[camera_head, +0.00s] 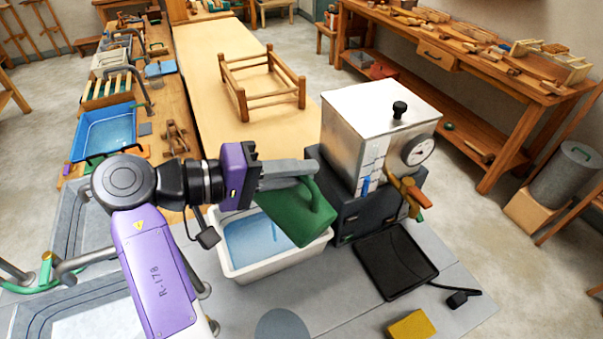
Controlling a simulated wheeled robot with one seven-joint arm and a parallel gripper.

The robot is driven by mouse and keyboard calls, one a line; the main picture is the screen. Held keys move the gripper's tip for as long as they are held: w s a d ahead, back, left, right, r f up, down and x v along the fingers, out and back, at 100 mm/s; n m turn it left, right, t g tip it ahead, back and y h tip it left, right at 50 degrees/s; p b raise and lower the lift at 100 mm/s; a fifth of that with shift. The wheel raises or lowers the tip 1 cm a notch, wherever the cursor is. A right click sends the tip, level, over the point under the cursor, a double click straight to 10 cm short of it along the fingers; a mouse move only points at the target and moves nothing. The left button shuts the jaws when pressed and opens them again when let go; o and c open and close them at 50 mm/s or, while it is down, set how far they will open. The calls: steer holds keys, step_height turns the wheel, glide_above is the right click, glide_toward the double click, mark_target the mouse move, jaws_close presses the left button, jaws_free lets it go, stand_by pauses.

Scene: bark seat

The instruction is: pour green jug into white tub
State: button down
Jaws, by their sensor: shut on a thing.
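The green jug (290,213) is held tilted above the white tub (284,265). My gripper (290,172) is shut on the jug near its upper end. The jug leans down toward the lower right, with its broad end over the tub's right side. The white tub stands on the grey counter below and has blue liquid or a blue inside (250,238). A thin darker blue streak shows in the tub left of the jug. I cannot tell whether anything is flowing from the jug, and its inside is hidden.
A metal box with a gauge (370,135) stands close right of the jug. A black tray (395,262) and a yellow block (411,325) lie on the counter to the right. A blue basin (105,130) is at the left. A wooden frame (262,82) stands behind on the long table.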

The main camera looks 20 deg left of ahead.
steer(key=shift+w+a+r, duration=0.2)
steer(key=shift+a+r, duration=0.05)
steer(key=shift+a, duration=0.2)
steer(key=shift+a+r+n+h, duration=0.1)
steer(key=shift+a+n+h, duration=0.05)
steer(key=shift+n+h, duration=0.15)
